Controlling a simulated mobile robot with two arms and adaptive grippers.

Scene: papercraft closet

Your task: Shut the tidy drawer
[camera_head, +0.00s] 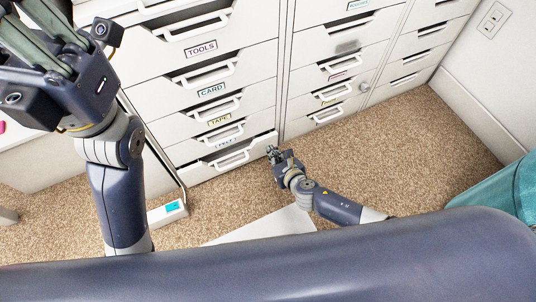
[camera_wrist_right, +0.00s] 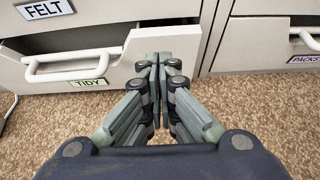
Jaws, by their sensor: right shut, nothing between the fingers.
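The tidy drawer (camera_head: 206,171) is the bottom drawer of the left white cabinet stack; it stands out a little from the drawers above. In the right wrist view its white front (camera_wrist_right: 118,62) carries a handle and a TIDY label (camera_wrist_right: 90,83). My right gripper (camera_head: 272,151) is low over the carpet at the drawer's right end. In the wrist view its fingers (camera_wrist_right: 155,70) are shut, empty, and overlap the right part of the front. Whether they touch it is unclear. My left gripper (camera_head: 45,30) is high at the upper left, its fingertips cut off by the frame.
Drawers labelled TOOLS (camera_head: 200,48), CARD (camera_head: 211,90) and TAPE (camera_head: 219,121) stand above. More drawer stacks are to the right. A white sheet-like thing (camera_head: 262,227) and a small device with a blue screen (camera_head: 172,207) are on the carpet. A teal item (camera_head: 500,193) is at the right.

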